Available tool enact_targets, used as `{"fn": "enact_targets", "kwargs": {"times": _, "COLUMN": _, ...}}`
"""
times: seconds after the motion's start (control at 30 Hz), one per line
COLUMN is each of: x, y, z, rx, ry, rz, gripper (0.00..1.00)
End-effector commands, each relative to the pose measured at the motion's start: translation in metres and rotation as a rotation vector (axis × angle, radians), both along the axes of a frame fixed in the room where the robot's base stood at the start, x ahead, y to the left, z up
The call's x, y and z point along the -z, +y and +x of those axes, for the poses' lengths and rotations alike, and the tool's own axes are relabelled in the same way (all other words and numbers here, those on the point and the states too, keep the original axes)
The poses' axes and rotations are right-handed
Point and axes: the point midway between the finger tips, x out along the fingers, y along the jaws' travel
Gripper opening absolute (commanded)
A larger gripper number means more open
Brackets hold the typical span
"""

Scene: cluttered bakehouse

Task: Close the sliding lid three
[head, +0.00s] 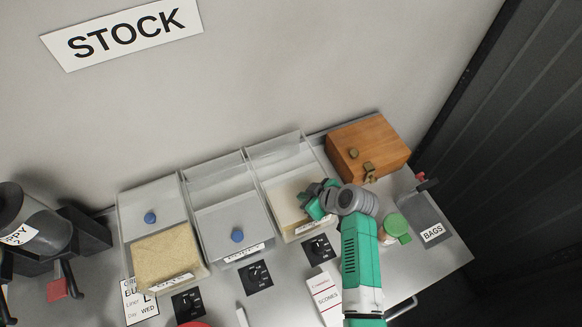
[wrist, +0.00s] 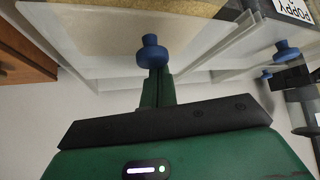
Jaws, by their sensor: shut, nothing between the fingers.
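The third lidded bin (head: 303,229), the rightmost of a row, holds pale tan contents. Its pale translucent lid (wrist: 100,40) carries a blue knob (wrist: 151,52); in the head view my gripper hides the knob. In the wrist view a tan strip shows past the lid's edge, so the lid appears to cover the bin only partly. My gripper (head: 310,198) is over this bin. Its fingers (wrist: 157,85) are shut and empty, with the tips right at the knob; I cannot tell whether they touch it.
The middle bin (head: 232,253) has a blue-knobbed lid toward its front. The left bin (head: 160,265) shows grain at the front, with its lid back. A wooden box (head: 368,146) stands close behind right. A green-lidded jar (head: 396,228) stands beside my arm. Dials and cards lie in front.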

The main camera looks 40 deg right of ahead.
Motion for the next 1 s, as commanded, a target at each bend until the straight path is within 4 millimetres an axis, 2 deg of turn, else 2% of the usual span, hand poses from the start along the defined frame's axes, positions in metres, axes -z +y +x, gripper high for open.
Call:
{"fn": "enact_targets", "kwargs": {"times": 0.33, "x": 0.000, "y": 0.003, "z": -0.011, "rx": 0.000, "ry": 0.000, "rz": 0.000, "gripper": 0.00}}
{"fn": "enact_targets", "kwargs": {"times": 0.67, "x": 0.001, "y": 0.004, "z": -0.011, "rx": 0.001, "ry": 0.001, "rz": 0.001, "gripper": 0.00}}
{"fn": "enact_targets", "kwargs": {"times": 0.77, "x": 0.000, "y": 0.006, "z": -0.005, "rx": -0.002, "ry": 0.000, "rz": -0.001, "gripper": 0.00}}
{"fn": "enact_targets", "kwargs": {"times": 0.9, "x": -0.006, "y": 0.014, "z": 0.021, "rx": -0.006, "ry": -0.005, "rz": -0.002, "gripper": 0.00}}
{"fn": "enact_targets", "kwargs": {"times": 1.0, "x": -0.029, "y": 0.010, "z": 0.000, "rx": 0.001, "ry": -0.006, "rz": -0.003, "gripper": 0.00}}
